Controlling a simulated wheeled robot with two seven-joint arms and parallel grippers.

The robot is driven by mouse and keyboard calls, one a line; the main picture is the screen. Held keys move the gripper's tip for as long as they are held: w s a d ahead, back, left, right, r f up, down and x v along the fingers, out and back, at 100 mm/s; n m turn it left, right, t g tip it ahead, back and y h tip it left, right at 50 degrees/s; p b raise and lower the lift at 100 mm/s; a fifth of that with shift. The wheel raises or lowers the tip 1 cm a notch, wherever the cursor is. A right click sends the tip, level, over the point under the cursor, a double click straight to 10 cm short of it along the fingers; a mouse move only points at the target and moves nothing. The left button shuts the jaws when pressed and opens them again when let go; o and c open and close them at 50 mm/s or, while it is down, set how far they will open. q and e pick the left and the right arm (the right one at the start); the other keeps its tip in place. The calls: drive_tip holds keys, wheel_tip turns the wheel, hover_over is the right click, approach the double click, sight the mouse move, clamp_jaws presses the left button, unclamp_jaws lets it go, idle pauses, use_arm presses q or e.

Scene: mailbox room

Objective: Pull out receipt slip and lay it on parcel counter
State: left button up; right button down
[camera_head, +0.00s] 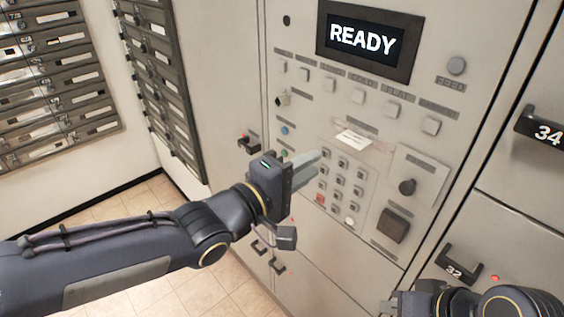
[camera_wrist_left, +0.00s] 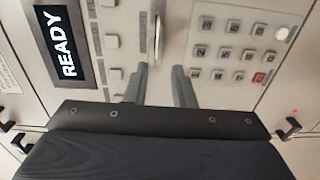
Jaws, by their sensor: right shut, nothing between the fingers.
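The receipt slip (camera_head: 353,138) is a small white paper sticking out of a slot in the grey machine panel, above the keypad. In the left wrist view the slip (camera_wrist_left: 157,32) shows as a thin pale strip, ahead of the gap between the fingers. My left gripper (camera_head: 308,165) is open and empty, below and left of the slip and apart from it. Its two fingers (camera_wrist_left: 162,84) stand apart in the left wrist view. My right gripper (camera_head: 389,304) is shut and empty at the bottom right, partly cut off by the frame. I cannot make out a parcel counter.
A screen (camera_head: 362,40) reads READY above rows of buttons. Locker handles (camera_head: 461,264) stick out at the right. Mailboxes (camera_head: 160,75) line the left walls.

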use_arm(q)
drive_tip(key=shift+r+x, duration=0.2)
drive_tip(key=shift+x, duration=5.65)
drive_tip(key=shift+s+d, duration=0.15)
drive_tip(key=shift+s, duration=0.05)
clamp_jaws()
drive_tip(key=shift+v, duration=1.5)
drive_tip(key=b, duration=0.1)
approach(349, 142)
drive_tip(key=shift+w+d+f, duration=0.2)
drive_tip(key=shift+w+d, duration=0.25)
